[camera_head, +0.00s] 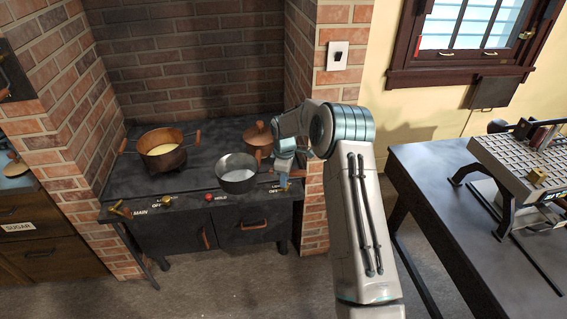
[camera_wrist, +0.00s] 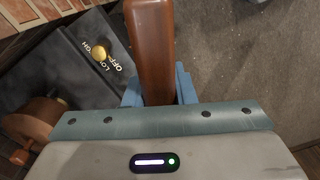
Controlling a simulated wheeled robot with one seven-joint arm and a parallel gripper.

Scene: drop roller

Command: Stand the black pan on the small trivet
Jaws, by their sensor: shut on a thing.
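A dark grey metal pan (camera_head: 238,175) is at the front right of the stove in the head view, upright, its rim overlapping the stove's front edge. My gripper (camera_head: 284,172) is just right of it. In the wrist view the blue fingers of my gripper (camera_wrist: 159,92) are shut around a brown wooden handle (camera_wrist: 154,45), which runs out of the top of the frame. The pan's body is outside the wrist view. I cannot tell whether the pan touches the stove. I cannot make out a small trivet in either view.
A copper pot (camera_head: 163,152) with yellow contents stands on the stove's left. A brown lidded pot (camera_head: 258,137) stands behind the pan. The stove front (camera_head: 160,208) carries knobs. A dark table (camera_head: 430,165) with a machine (camera_head: 520,165) is at right, with open floor between.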

